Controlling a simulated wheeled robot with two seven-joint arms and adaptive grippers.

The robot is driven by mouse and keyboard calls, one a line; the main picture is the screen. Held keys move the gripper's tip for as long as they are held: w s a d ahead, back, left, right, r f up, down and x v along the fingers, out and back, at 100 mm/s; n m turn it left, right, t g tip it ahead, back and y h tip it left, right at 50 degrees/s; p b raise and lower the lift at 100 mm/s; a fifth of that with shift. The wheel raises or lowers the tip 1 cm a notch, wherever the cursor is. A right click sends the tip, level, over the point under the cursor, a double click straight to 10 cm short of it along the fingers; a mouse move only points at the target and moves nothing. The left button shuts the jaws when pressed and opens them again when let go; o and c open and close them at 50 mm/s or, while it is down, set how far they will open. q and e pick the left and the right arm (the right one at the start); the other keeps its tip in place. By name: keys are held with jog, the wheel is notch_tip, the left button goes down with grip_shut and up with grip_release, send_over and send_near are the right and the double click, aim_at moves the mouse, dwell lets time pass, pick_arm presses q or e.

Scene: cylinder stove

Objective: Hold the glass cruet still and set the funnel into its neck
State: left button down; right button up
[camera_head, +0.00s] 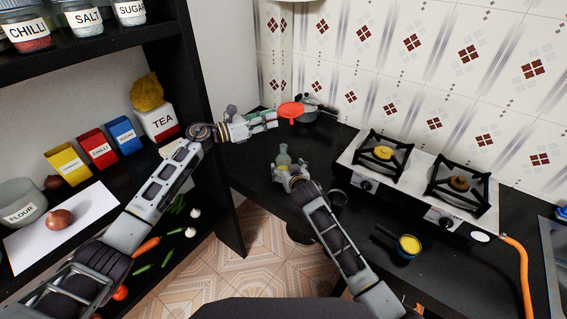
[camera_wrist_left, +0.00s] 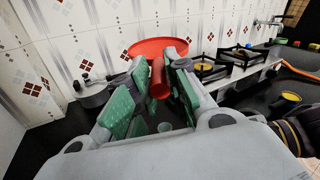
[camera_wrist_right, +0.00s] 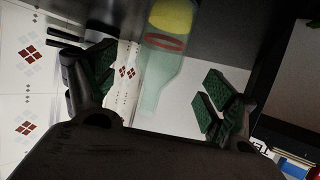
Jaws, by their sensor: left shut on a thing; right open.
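The red funnel (camera_head: 291,110) is held in my left gripper (camera_head: 273,118), over the back of the counter. In the left wrist view, the fingers are shut on its red stem (camera_wrist_left: 158,78), with the wide rim (camera_wrist_left: 150,45) beyond. The pale green glass cruet (camera_head: 284,156) stands on the counter, apart from and in front of the funnel. My right gripper (camera_head: 286,176) is open at the cruet. In the right wrist view, the cruet (camera_wrist_right: 156,82) shows between the spread fingers, with yellow contents and a red band. I cannot tell whether either finger touches it.
A dark pot (camera_head: 304,118) stands behind the funnel. The two-burner stove (camera_head: 412,178) is to the right. A small pan with yellow contents (camera_head: 408,245) sits in front of the stove. A shelf post (camera_head: 205,120) rises on the left. The counter between cruet and pot looks clear.

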aim_at(283, 162)
jog(key=shift+x, duration=3.6)
jog(key=c, duration=1.3)
jog(key=shift+o, duration=0.2)
